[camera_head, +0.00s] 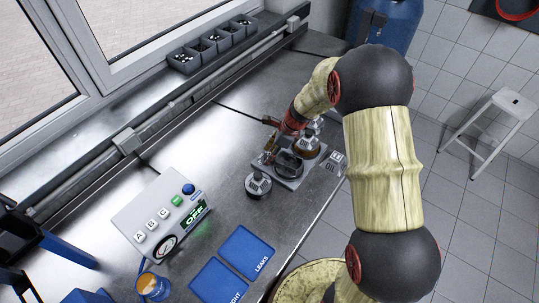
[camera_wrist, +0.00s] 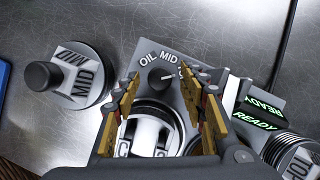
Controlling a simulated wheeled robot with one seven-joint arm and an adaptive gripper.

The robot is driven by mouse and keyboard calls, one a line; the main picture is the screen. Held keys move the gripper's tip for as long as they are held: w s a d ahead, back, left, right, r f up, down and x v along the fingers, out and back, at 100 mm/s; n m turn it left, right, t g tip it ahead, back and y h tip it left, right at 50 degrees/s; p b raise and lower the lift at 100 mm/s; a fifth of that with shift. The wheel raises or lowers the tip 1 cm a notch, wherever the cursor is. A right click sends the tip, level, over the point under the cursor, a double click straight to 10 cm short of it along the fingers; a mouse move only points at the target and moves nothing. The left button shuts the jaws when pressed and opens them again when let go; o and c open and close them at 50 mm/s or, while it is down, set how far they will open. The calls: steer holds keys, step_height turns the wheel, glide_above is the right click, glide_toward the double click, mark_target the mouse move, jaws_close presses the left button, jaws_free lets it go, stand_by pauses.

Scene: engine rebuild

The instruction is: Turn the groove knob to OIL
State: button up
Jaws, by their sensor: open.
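The groove knob (camera_wrist: 158,79) is a dark round dial on a grey fixture plate, seen in the wrist view. Labels OIL, MID and a partly hidden third one arc above it, from left to right. Its white pointer mark points right, toward the third label and away from OIL. My gripper (camera_wrist: 165,80) is open, its fingers on either side of the knob in the picture. I cannot tell whether they touch it. In the head view the fixture (camera_head: 291,181) stands on the bench, with my gripper (camera_head: 269,149) over its left part; the knob is hard to make out there.
A MID-marked cylinder with a black handle (camera_wrist: 88,78) stands left of the fixture. Green READY displays (camera_wrist: 256,119) are on the right. A control box (camera_head: 143,213) reading OFF, blue mats (camera_head: 246,248) and a cup (camera_head: 153,286) occupy the near bench. Small bins (camera_head: 184,62) line the back.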

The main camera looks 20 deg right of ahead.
steer(key=shift+f, duration=0.15)
steer(key=shift+c, duration=0.5)
jaws_close()
